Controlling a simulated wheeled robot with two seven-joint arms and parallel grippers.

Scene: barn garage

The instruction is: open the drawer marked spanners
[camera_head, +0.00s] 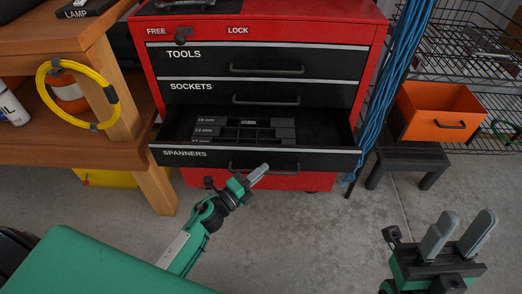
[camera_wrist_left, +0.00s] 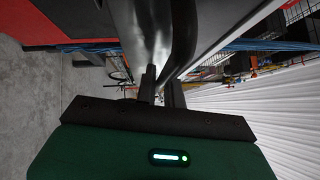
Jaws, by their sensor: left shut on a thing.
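The red tool chest (camera_head: 263,30) has black drawers labelled TOOLS, SOCKETS and SPANNERS. The spanners drawer (camera_head: 190,156) is pulled out, and its inside shows a dark rack (camera_head: 245,130) with size labels such as 10 mm and 13 mm. My left gripper (camera_head: 258,174) is at the front of this drawer, shut on the dark drawer handle (camera_head: 300,167). The handle also shows as a dark bar in the left wrist view (camera_wrist_left: 184,40), close to the fingers (camera_wrist_left: 160,88). My right gripper (camera_head: 457,236) is open and empty at the lower right, away from the chest.
A wooden bench (camera_head: 155,190) with a yellow cable loop (camera_head: 80,95) stands at the left. At the right are hanging blue cables (camera_head: 400,60), an orange bin (camera_head: 440,110) on a black stool (camera_head: 410,157), and wire shelving. The concrete floor (camera_head: 320,235) before the chest is clear.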

